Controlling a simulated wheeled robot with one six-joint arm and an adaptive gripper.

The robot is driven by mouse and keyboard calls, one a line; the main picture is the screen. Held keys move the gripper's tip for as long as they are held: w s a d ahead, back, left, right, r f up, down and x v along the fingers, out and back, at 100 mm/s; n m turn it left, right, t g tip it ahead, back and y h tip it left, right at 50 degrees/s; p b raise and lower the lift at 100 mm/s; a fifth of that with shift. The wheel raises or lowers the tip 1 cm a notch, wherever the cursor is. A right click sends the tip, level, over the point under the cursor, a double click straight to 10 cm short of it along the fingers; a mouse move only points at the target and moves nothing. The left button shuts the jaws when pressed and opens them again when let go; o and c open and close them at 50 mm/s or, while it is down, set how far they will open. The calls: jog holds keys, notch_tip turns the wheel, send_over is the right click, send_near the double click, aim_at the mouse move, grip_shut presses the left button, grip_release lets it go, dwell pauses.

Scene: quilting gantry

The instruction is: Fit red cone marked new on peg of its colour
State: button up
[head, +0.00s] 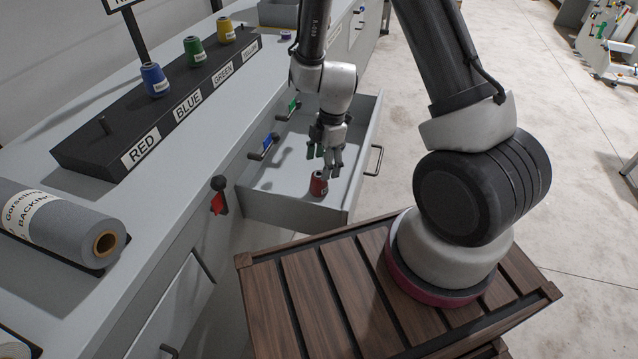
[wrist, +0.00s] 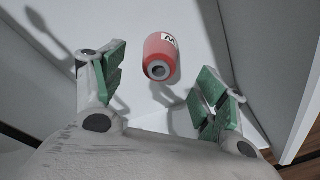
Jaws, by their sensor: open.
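The red cone (head: 319,184) stands in an open drawer, near the drawer's front corner. It also shows in the wrist view (wrist: 163,62), seen from above, with a white label partly visible on its side. My gripper (head: 327,165) is open and empty just above the cone. In the wrist view its green-padded fingers (wrist: 160,90) are spread, with the cone between and a little beyond them, not visibly touched. The bare peg (head: 103,125) stands behind the RED label (head: 141,147) on a black rack (head: 75,151) on the counter.
Blue (head: 154,80), green (head: 195,50) and yellow (head: 228,30) cones stand on the rack's other pegs. The drawer (head: 290,209) has low walls around the red cone. A grey backing roll (head: 60,226) lies on the counter. A red-tagged knob (head: 218,195) sticks out from the counter front.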

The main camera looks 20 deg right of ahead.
aim_at(317, 184)
jog(key=f, duration=0.2)
jog(key=a+f, duration=0.1)
jog(key=f, duration=0.5)
jog(key=shift+s+a, duration=0.15)
jog(key=shift+a, duration=0.25)
jog(key=c, duration=1.1)
